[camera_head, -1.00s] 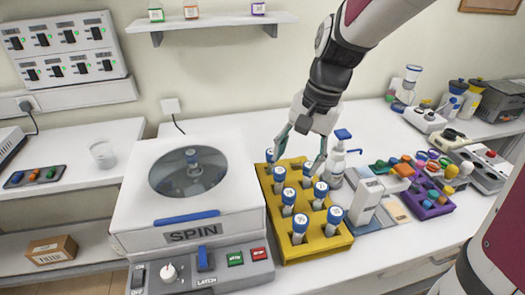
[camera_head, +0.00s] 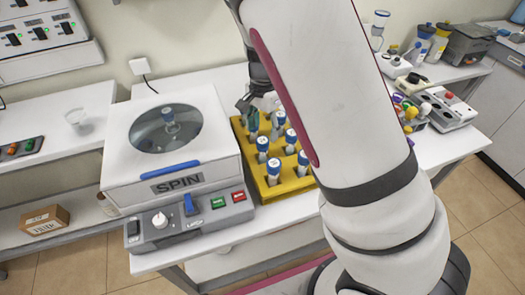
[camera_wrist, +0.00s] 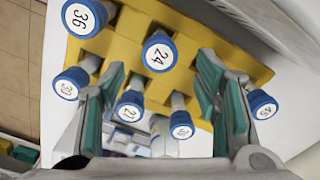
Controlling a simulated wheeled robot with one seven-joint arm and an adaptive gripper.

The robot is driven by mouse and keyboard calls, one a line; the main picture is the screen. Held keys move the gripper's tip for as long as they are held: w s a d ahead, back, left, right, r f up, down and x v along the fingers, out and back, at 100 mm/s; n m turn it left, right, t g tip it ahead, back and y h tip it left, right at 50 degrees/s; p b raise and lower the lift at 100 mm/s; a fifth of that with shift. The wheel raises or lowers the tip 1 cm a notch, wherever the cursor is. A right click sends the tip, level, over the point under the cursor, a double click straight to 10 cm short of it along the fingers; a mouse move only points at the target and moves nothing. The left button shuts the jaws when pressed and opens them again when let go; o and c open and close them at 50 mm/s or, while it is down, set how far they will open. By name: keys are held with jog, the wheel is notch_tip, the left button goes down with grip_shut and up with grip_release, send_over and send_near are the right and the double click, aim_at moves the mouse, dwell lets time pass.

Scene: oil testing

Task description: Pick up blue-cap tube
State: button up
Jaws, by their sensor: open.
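Several blue-cap tubes with numbered white labels stand in a yellow rack (camera_head: 294,188). In the wrist view, tube 24 (camera_wrist: 159,53) stands near the middle, ahead of my fingers. Tube 36 (camera_wrist: 79,18) is at the upper left, tube 30 (camera_wrist: 66,88) at the left and tube 45 (camera_wrist: 262,103) at the right. Tubes 21 (camera_wrist: 129,111) and 28 (camera_wrist: 181,125) lie between my finger lines. My gripper (camera_wrist: 165,85) is open and empty, its green-padded fingers spread over the rack. In the head view my arm hides part of the rack and gripper.
Bottles and devices (camera_head: 420,60) stand on the bench to the right. A box (camera_head: 45,218) sits on the lower shelf.

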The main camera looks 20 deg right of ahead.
aim_at(262, 141)
jog(key=shift+s+a+f+p, duration=0.15)
jog(key=shift+f+p, duration=0.1)
jog(key=shift+f, duration=1.45)
jog(key=shift+s+a+f+p, duration=0.1)
jog(key=shift+f+p, duration=0.1)
jog(key=shift+f, duration=1.45)
jog(key=shift+w, duration=0.1)
jog(key=c, duration=1.3)
